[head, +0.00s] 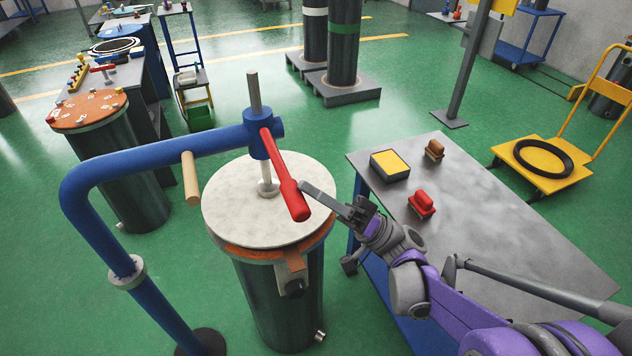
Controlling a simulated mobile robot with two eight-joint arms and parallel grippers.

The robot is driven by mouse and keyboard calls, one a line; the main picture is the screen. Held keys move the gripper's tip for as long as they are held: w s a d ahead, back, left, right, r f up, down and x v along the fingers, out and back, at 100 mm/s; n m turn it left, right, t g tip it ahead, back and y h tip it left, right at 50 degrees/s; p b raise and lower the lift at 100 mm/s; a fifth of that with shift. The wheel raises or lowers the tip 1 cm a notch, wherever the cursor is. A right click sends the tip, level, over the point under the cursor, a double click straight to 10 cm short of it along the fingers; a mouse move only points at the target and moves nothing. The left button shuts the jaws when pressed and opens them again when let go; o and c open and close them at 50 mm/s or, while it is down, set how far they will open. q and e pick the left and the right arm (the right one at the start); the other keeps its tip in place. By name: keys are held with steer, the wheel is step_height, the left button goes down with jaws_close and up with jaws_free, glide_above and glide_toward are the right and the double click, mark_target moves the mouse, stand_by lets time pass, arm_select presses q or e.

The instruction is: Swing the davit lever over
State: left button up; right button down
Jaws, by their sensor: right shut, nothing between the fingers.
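The blue davit (150,160) rises from the floor at the left and bends over a dark flanged cylinder (275,310). Its red lever (284,175) runs from the blue hub (262,140) down and to the right, over the pale round lid (235,215). A threaded rod (254,92) passes upright through the hub to the lid. A wooden handle (190,178) sticks out from the davit arm. My right gripper (306,187) is shut and empty, its tips right beside the lever's thick lower end. I cannot tell whether they touch it. My left gripper is out of view.
A grey-topped table (480,200) at the right holds a yellow-topped box (390,164), a red-handled item (421,204) and a brown one (434,150). Another cylinder with an orange lid (88,110) stands at the left. Green floor is open behind the davit.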

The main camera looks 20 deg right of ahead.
steer(key=shift+a+f+b, duration=0.15)
steer(key=shift+f+b, duration=0.15)
steer(key=shift+f, duration=0.25)
steer(key=shift+a+f+b, duration=0.15)
steer(key=shift+f+b, duration=0.1)
steer(key=shift+f, duration=0.25)
steer(key=shift+d, duration=0.1)
